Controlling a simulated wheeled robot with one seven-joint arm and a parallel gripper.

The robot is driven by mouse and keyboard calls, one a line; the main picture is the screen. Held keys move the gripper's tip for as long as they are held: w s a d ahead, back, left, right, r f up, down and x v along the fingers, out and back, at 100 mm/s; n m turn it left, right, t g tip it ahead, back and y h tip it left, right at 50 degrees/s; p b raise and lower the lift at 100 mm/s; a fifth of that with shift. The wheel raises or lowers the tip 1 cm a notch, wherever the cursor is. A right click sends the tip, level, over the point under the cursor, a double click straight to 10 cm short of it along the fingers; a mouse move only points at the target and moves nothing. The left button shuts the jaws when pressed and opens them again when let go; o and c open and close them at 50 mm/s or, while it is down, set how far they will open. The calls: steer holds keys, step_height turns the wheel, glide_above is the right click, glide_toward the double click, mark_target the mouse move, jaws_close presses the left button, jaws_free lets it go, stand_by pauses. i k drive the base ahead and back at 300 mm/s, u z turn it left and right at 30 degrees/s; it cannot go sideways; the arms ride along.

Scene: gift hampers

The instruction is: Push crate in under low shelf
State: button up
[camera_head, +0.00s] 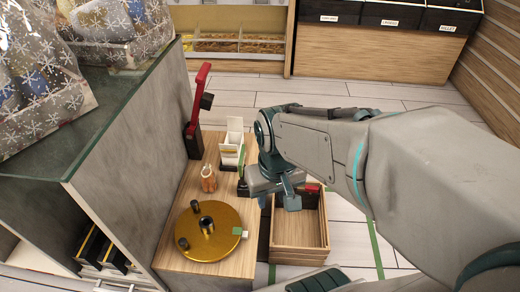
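An open light-wood crate (298,256) stands on the tiled floor, just right of a low wooden-topped unit (180,256). A dark item with a red part (312,190) shows at the crate's far end. My gripper (276,202) hangs over the crate's far left part, close to its left rim. My arm and the gripper body hide part of the crate. I cannot tell whether the fingers touch the crate, or how far apart they are. I cannot tell for certain which surface is the low shelf.
The low unit bears a gold round turntable (209,238), a small brown figure (208,179), a white card holder (232,146) and a red upright device (197,112). A tall grey panel (130,150) stands left. Green lines (375,248) mark the floor, which is clear behind.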

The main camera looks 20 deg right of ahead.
mark_target(301, 239)
steer(key=k, duration=1)
steer(key=z, duration=1.9)
steer(key=i, duration=1.55)
steer(key=u, duration=1.8)
